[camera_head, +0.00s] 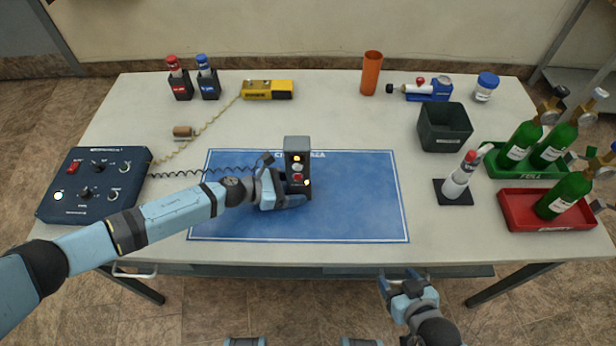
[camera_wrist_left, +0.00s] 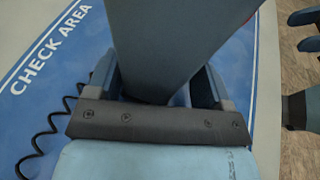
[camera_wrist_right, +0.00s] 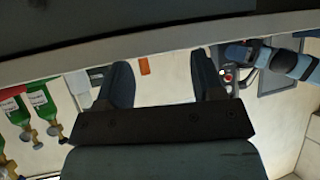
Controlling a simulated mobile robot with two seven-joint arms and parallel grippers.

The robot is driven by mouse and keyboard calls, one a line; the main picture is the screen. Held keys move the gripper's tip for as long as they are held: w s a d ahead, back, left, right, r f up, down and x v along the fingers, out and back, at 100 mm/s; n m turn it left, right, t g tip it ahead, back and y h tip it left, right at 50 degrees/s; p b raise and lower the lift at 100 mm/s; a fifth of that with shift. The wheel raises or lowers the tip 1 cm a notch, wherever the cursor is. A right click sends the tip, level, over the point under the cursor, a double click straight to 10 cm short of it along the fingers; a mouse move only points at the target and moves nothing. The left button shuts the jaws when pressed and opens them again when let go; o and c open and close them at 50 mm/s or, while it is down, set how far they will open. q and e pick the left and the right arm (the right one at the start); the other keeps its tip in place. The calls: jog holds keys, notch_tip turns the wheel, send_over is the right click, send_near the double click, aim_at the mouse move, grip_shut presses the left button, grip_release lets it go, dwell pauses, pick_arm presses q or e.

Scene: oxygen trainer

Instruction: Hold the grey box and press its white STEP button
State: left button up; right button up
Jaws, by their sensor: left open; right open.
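The grey box (camera_head: 297,144) stands upright on the blue check-area mat (camera_head: 360,200) in the head view. Its face carries a glowing light, a red part, a white part and an orange light near the bottom. Labels are too small to read, so I cannot tell which is STEP. My left gripper (camera_head: 283,190) is open at the lower box, a finger on either side. In the left wrist view the box (camera_wrist_left: 175,45) fills the space between the fingers; contact is unclear. My right gripper (camera_head: 403,280) is open and empty, in front of the table's front edge.
A blue control panel (camera_head: 95,185) lies at left, with a coiled black cable running toward the box. Green bottles in a green tray (camera_head: 495,170) and a red tray (camera_head: 520,222), a dark bin (camera_head: 445,128) and a white-and-red bottle (camera_head: 460,178) stand at right. The mat's right half is clear.

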pick_arm(q)
jog(key=shift+w+d+f, duration=0.1)
jog(key=shift+d, duration=0.1)
jog(key=shift+w+d+f, duration=0.1)
jog(key=shift+w, duration=0.05)
jog(key=shift+c, duration=0.9)
jog(key=c, duration=0.4)
pick_arm(e)
jog(key=shift+f, duration=0.1)
jog(key=shift+d+f, duration=0.1)
jog(key=shift+f, duration=0.1)
jog(key=shift+c, duration=0.3)
